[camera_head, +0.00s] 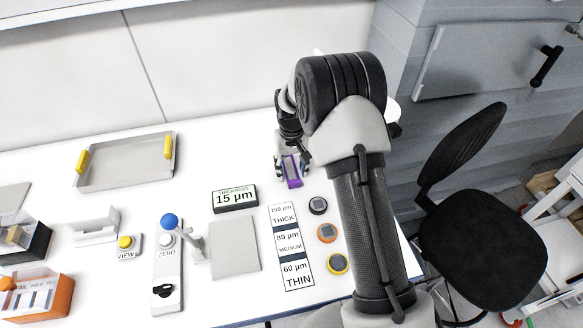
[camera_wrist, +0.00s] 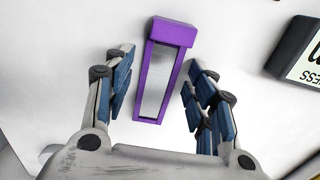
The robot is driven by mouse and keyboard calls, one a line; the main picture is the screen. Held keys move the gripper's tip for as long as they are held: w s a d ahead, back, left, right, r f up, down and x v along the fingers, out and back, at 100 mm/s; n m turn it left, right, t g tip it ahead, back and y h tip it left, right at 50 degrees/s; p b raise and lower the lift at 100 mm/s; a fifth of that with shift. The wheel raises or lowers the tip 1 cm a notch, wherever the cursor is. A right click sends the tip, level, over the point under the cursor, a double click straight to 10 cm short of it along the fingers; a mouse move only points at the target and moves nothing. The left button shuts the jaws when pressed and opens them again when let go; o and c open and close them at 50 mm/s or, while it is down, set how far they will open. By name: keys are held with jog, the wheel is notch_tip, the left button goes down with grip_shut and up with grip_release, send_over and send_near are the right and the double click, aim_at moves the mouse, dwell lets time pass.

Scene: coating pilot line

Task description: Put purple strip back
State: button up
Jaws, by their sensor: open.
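The purple strip (camera_head: 292,170) is a narrow purple frame around a grey inner face, with a thicker block at one end. It lies on the white table near the back right, beside my arm. In the wrist view the strip (camera_wrist: 160,75) lies between the two blue-padded fingers of my gripper (camera_wrist: 163,95). The fingers are apart, with white table showing on both sides of the strip. My gripper (camera_head: 291,165) is partly hidden by my arm in the head view.
A thickness display (camera_head: 235,198) reading 15 µm stands left of the strip. A label card (camera_head: 290,245) and several round pucks (camera_head: 327,233) lie nearer. A metal tray (camera_head: 125,165) with yellow handles sits at back left. A black chair (camera_head: 475,240) stands right of the table.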

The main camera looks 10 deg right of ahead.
jog(key=shift+r, duration=0.1)
notch_tip(320, 180, up, 12)
jog(key=p, duration=0.3)
notch_tip(320, 180, up, 10)
jog(key=r+t, duration=0.1)
send_over(292, 174)
jog(key=s, duration=0.6)
jog(key=s+r+t, duration=0.1)
jog(key=s+r, duration=0.7)
jog(key=s, duration=0.2)
jog(key=s+t, duration=0.2)
jog(key=s, duration=1.6)
jog(key=shift+s+f+t, duration=0.2)
jog(key=shift+s+t, duration=0.1)
jog(key=shift+s, duration=0.1)
